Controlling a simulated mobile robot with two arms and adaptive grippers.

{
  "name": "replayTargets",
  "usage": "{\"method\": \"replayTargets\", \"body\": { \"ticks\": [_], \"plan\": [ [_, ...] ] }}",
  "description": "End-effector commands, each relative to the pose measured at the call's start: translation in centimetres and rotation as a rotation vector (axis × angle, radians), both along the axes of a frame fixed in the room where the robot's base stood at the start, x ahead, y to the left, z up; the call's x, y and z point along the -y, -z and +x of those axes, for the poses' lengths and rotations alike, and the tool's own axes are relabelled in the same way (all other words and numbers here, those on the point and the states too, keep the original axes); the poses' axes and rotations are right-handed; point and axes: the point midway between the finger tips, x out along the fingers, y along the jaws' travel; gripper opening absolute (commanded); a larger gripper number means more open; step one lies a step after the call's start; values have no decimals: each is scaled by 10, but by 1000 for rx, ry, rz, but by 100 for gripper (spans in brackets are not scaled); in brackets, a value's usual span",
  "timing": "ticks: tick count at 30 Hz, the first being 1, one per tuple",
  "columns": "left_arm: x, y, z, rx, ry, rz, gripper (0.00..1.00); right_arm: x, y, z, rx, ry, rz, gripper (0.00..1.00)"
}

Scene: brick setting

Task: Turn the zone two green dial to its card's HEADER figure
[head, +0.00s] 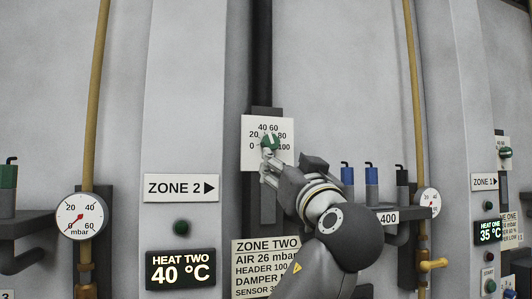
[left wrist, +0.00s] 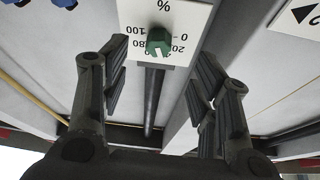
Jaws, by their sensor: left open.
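The zone two green dial (head: 270,141) sits on a white plate (head: 250,158) marked 0 to 100. Its pale pointer mark seems to point up, between 40 and 60; I cannot read it exactly. In the left wrist view the dial (left wrist: 159,41) is ahead, between and beyond the fingers, with the scale upside down. My left gripper (left wrist: 160,85) is open and empty; it also shows in the head view (head: 268,172) just below the dial, apparently not touching it. The ZONE TWO card (head: 265,246) reads AIR 26 mbar and HEADER 100; my arm hides its right side. My right gripper is out of view.
A ZONE 2 sign (head: 181,188), a HEAT TWO 40 °C display (head: 180,269) and a mbar gauge (head: 82,216) are left of the card.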

Motion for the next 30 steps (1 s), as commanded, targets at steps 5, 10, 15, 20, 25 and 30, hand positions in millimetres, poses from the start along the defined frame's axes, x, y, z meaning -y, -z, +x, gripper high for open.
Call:
{"method": "replayTargets", "body": {
  "ticks": [5, 10, 15, 20, 25, 30],
  "plan": [
    [-4, -11, 13, 2, -3, 3, 56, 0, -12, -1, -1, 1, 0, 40],
    [-12, -24, 42, -1, -5, 3, 56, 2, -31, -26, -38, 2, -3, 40],
    [-20, -35, 69, 0, -4, 3, 56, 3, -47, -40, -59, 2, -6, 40],
    [-24, -40, 86, 1, -2, 2, 56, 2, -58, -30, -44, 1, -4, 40],
    [-27, -41, 94, 1, 0, 0, 56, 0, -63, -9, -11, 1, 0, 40],
    [-27, -40, 96, 1, 1, 1, 56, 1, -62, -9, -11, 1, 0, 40]
  ]
}}
